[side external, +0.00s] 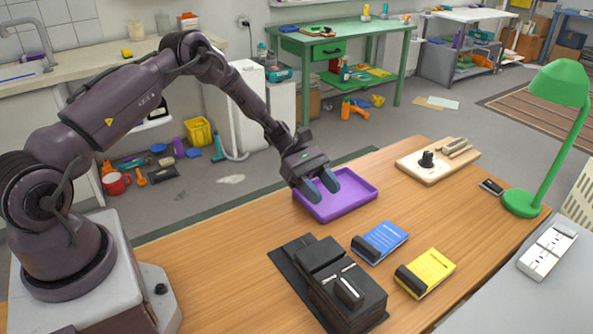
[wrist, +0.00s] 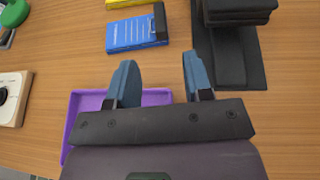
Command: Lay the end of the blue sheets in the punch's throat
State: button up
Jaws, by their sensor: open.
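The blue sheets (side external: 384,239) lie flat on the table as a small stack with a black clip or binding at one end. They also show in the wrist view (wrist: 132,36), black end to the right. The black punch (side external: 345,287) stands beside them on a dark base plate; part of it shows in the wrist view (wrist: 232,50). I cannot make out its throat clearly. My gripper (side external: 321,189) is open and empty above the purple tray, apart from the blue sheets. Its two blue fingers (wrist: 159,62) point toward the sheets in the wrist view.
Yellow sheets (side external: 432,269) with a black end lie just beside the blue ones. The purple tray (side external: 371,191) is empty where visible. A wooden board with a black knob (side external: 428,158), a small black device (side external: 491,186) and a green lamp (side external: 523,203) stand farther right. Table between them is clear.

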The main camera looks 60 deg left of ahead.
jog(key=s+d+r+m+g+y, duration=0.15)
jog(key=s+r+m+y, duration=0.3)
jog(key=r, duration=0.45)
jog(key=s+d+r+m+y, duration=0.25)
jog(key=s+r+m, duration=0.2)
jog(key=r, duration=0.55)
jog(key=s+a+r+m+t+y, duration=0.1)
jog(key=s+r+m+t+y, duration=0.1)
jog(key=s, duration=0.7)
jog(key=s+a+r+m+t+y, duration=0.1)
jog(key=s+r+m+t+y, duration=0.2)
jog(key=s+r+m, duration=0.3)
jog(key=s+m+y, duration=0.1)
jog(key=s+m, duration=0.1)
jog(key=shift+s+r+t+y, duration=0.2)
jog(key=shift+s+t+y, duration=0.1)
jog(key=shift+s+t, duration=0.1)
jog(key=shift+a, duration=0.1)
jog(key=o, duration=1)
